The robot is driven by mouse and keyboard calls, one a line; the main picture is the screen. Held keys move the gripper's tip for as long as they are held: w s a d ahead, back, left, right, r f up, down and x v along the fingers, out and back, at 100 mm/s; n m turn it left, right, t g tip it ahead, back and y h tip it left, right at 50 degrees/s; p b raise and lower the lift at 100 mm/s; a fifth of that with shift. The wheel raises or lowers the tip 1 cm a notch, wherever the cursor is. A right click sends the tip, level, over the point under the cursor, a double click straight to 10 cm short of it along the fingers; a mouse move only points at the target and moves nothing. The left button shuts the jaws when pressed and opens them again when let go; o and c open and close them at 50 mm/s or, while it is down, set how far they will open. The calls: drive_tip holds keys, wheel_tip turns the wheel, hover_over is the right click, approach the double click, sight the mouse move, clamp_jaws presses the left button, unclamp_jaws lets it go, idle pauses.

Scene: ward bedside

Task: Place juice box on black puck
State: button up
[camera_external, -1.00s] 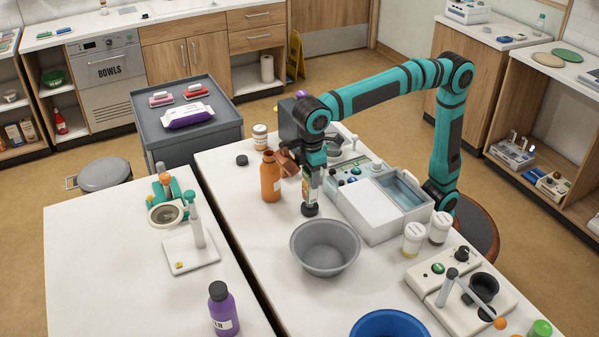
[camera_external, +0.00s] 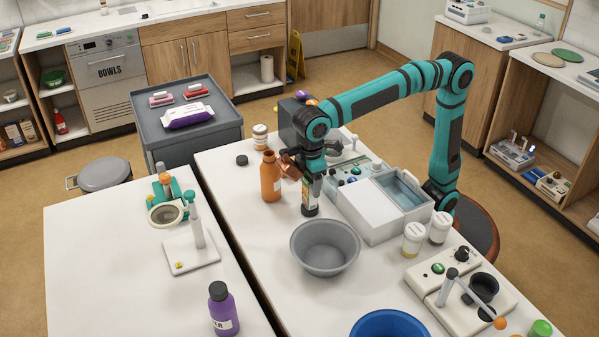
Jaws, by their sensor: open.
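The juice box (camera_external: 309,199), with a green and pale label, stands upright between the orange bottle and the white device. A dark edge shows at its foot, where the black puck stood in view before; I cannot tell exactly how the box and puck meet. My gripper (camera_external: 311,182) points down over the box, open, with its fingers at the box's upper part. The fingers and wrist hide the box's top.
An orange bottle (camera_external: 270,177) stands close left of my gripper. The white device (camera_external: 376,209) is close on the right. A grey bowl (camera_external: 325,248) stands just in front. A small black disc (camera_external: 242,160) lies at the back left, near a white-lidded jar (camera_external: 260,136).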

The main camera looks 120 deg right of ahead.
wheel_tip(320, 180, up, 12)
drive_tip(key=shift+f, duration=0.1)
drive_tip(key=s+d+t, duration=0.1)
drive_tip(key=s+t, duration=0.7)
drive_tip(key=s, duration=0.8)
drive_tip(key=s+d+r+t, duration=0.1)
drive_tip(key=s+d+t, duration=0.1)
drive_tip(key=s+t, duration=0.7)
drive_tip(key=s, duration=0.8)
drive_tip(key=shift+r, duration=0.3)
